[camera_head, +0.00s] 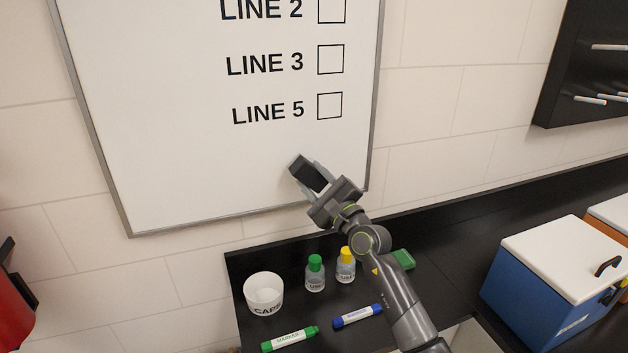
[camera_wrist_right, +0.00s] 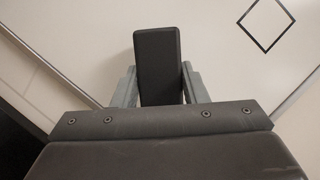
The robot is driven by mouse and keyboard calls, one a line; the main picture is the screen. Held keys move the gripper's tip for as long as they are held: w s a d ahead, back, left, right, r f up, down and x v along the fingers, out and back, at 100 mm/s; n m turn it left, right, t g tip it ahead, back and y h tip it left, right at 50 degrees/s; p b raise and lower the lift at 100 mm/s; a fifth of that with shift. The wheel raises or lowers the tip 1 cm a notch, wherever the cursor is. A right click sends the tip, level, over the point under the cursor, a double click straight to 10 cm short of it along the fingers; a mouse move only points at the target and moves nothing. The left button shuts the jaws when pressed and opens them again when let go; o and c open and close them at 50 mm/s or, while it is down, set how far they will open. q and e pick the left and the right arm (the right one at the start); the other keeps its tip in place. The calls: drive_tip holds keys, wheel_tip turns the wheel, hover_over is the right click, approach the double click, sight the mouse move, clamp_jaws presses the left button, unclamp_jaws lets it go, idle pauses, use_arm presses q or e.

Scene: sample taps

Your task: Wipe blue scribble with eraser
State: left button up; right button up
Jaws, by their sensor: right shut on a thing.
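My right gripper (camera_head: 314,184) is shut on a dark block-shaped eraser (camera_head: 307,172) near the lower right of the whiteboard (camera_head: 170,130). In the right wrist view the eraser (camera_wrist_right: 158,65) stands between the two grey fingers (camera_wrist_right: 158,85). I cannot tell whether the eraser touches the board. The board shows printed black lines LINE 2, LINE 3 and LINE 5, each with an empty box. I see no blue scribble on the visible part of the board; the gripper and eraser hide a small patch. My left gripper is not in view.
On the black counter (camera_head: 290,325) below are a white cup (camera_head: 263,292), a green-capped bottle (camera_head: 315,275), a yellow-capped bottle (camera_head: 346,266), a green marker (camera_head: 290,339), a blue marker (camera_head: 357,316) and a green object (camera_head: 403,259). A blue box with white lid (camera_head: 570,255) stands right.

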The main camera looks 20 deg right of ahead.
drive_tip(key=shift+w+b, duration=0.6)
drive_tip(key=shift+w, duration=0.4)
drive_tip(key=shift+d+b, duration=0.75)
drive_tip(key=shift+d, duration=1.25)
drive_tip(key=shift+w, duration=0.1)
drive_tip(key=shift+a+r+p, duration=0.15)
drive_tip(key=shift+a+p, duration=0.4)
drive_tip(key=shift+a, duration=0.45)
drive_tip(key=shift+a+p, duration=0.3)
drive_tip(key=shift+a, duration=0.7)
